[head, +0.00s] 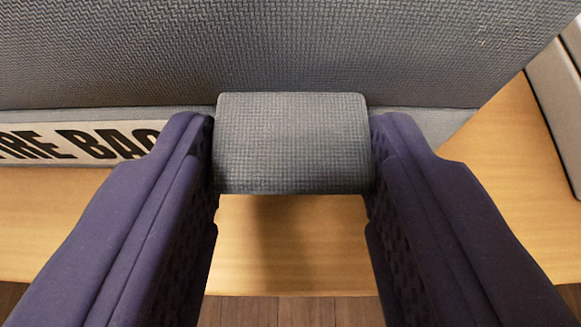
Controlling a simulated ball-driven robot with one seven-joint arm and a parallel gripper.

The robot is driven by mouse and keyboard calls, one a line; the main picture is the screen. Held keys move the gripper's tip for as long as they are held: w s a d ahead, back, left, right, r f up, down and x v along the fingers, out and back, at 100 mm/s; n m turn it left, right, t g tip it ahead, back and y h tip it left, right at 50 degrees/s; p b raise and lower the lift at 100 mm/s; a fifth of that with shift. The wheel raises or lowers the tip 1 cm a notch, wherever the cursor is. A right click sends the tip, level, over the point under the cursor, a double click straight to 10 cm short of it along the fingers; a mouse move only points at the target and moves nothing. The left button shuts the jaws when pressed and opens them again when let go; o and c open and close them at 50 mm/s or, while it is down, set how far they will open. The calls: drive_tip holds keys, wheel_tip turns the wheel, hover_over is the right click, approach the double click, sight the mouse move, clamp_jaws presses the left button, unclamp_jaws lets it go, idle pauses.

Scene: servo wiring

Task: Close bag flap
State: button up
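The bag (300,50) is grey and woven-textured, and its broad grey panel fills the top of the head view. I cannot tell whether this panel is the flap. A grey tab (292,145) sticks out from the bag toward me. A white label (75,142) with black letters, partly reading "FIRE BAG", is on the bag's front at left, partly hidden by my left finger. My gripper (292,165) has its two dark purple fingers on either side of the tab, touching or almost touching its side edges.
The bag rests on a light wooden surface (520,180), with its front edge near the bottom of the view. Dark floor planks (290,312) show below that edge. A grey box-like object (560,100) stands at the right edge. Bare wood lies between it and the bag.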

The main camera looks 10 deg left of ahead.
drive_tip(key=o, duration=0.3)
drive_tip(key=shift+f, duration=0.95)
drive_tip(key=shift+o, duration=0.5)
drive_tip(key=shift+w, duration=0.25)
drive_tip(key=shift+r, duration=0.25)
drive_tip(key=shift+s+r, duration=0.1)
drive_tip(key=shift+s+r, duration=0.15)
drive_tip(key=p+v, duration=0.1)
drive_tip(key=v, duration=0.6)
drive_tip(key=shift+p, duration=0.4)
